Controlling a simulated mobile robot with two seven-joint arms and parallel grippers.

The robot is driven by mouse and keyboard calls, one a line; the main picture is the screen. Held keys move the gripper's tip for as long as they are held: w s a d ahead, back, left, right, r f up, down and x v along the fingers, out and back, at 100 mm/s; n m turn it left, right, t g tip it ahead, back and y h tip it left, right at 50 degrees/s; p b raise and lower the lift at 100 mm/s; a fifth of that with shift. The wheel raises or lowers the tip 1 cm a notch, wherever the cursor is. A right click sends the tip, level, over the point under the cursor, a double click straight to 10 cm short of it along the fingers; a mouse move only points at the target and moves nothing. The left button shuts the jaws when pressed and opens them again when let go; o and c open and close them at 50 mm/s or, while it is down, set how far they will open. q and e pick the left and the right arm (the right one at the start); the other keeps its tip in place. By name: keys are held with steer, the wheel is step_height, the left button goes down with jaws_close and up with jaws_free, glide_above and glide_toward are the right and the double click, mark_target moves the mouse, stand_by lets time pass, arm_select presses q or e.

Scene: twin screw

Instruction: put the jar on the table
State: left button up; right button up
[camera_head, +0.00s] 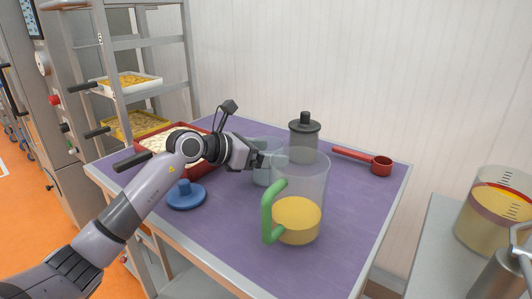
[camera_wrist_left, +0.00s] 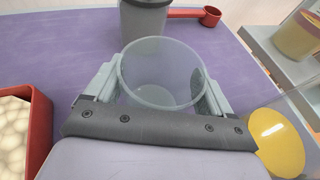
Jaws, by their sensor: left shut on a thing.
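The clear, open-topped jar (camera_head: 264,176) is upright over the purple table (camera_head: 225,235), behind the large pitcher. In the left wrist view the jar (camera_wrist_left: 158,75) sits between my two fingers and looks empty. My left gripper (camera_head: 268,158) is shut on its sides. I cannot tell whether the jar's base touches the table top. A blue lid with a knob (camera_head: 186,195) lies on the table, left of and nearer than the jar. My right gripper is in neither view.
A clear pitcher with a green handle (camera_head: 270,212) and yellow contents stands close in front. A lidded grey canister (camera_head: 304,143) and red ladle (camera_head: 381,166) are behind. A red tray of white pieces (camera_head: 208,174) is left. The front table area is clear.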

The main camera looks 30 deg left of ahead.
arm_select(q)
steer(key=shift+f, duration=0.2)
steer(key=o, duration=1)
steer(key=shift+r, duration=0.15)
steer(key=shift+s+a+r, duration=0.1)
steer(key=shift+s, duration=0.05)
steer(key=b+v, duration=0.1)
steer(key=v, duration=1)
steer(key=shift+s+a+r+b, duration=0.15)
steer(key=shift+s+r+b, duration=0.1)
steer(key=shift+b, duration=0.15)
